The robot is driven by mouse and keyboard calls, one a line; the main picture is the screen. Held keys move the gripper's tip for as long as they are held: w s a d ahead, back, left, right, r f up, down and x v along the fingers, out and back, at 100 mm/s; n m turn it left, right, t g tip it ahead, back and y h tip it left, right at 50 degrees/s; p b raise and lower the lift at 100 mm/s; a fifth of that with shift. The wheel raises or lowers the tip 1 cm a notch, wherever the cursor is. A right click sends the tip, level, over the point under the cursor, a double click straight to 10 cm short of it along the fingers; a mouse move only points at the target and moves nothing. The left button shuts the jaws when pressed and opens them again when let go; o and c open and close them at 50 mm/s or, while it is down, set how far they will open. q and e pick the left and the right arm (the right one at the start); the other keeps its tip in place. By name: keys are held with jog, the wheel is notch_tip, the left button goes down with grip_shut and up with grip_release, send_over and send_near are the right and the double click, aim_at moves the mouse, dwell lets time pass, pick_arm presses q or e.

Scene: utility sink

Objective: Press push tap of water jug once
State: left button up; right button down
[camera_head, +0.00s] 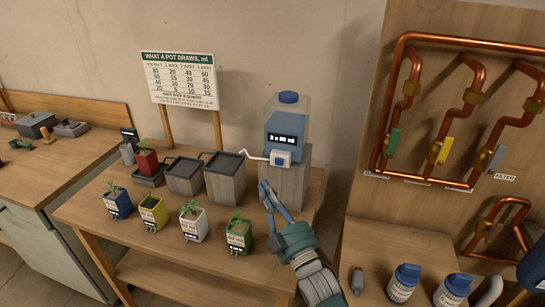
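The water jug (287,117) is clear with blue water and a blue cap, and stands upright on a grey wooden block (288,185). A small display on its front seems to read "3 x 80 ml". My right gripper (266,187) reaches in from the lower right, in front of the block. Its tips are below the tap and apart from it in the picture. Its fingers look closed together, with nothing between them. My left gripper is not in view.
Two grey containers (225,178) stand left of the block, with a red pot (147,162) beyond them. Several potted seedlings line the table front, including a green pot (238,235). Copper pipes (400,75) with valves are at right; labelled bottles (403,283) stand below.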

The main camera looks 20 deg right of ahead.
aim_at(279, 162)
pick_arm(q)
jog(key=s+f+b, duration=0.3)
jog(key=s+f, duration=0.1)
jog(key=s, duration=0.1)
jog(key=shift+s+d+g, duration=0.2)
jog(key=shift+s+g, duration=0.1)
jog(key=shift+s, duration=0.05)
pick_arm(e)
jog(key=w+d, duration=0.5)
jog(key=w, duration=0.1)
jog(key=shift+w, duration=0.25)
jog(key=shift+r, duration=0.1)
pick_arm(q)
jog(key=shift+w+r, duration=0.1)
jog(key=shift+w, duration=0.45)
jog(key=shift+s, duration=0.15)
jog(key=shift+b, duration=0.3)
pick_arm(e)
jog(key=shift+w+d, duration=0.1)
